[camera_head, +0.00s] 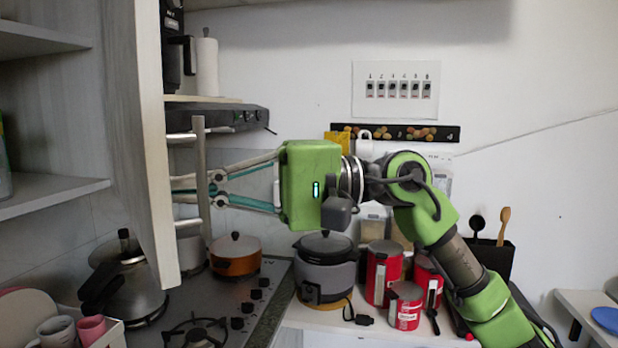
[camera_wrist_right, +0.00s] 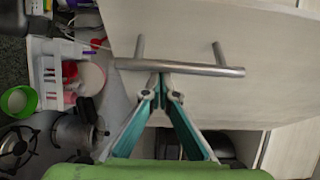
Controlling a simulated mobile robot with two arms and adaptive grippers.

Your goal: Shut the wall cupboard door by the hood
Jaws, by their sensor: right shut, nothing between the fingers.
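The wall cupboard door (camera_head: 145,130) stands open at the left of the head view, seen nearly edge-on, and its pale face (camera_wrist_right: 230,105) fills much of the right wrist view. Its metal bar handle (camera_head: 203,225) faces right and also shows in the right wrist view (camera_wrist_right: 200,69). My right gripper (camera_head: 180,188) reaches in from the right at the handle's middle height. In the right wrist view its fingertips (camera_wrist_right: 162,76) meet at the bar, shut and empty. I cannot tell whether they touch the bar or the door. The dark hood (camera_head: 230,119) is behind the door. My left gripper is out of view.
Open cupboard shelves (camera_head: 50,188) are at the left. The wall above my right arm is mostly clear.

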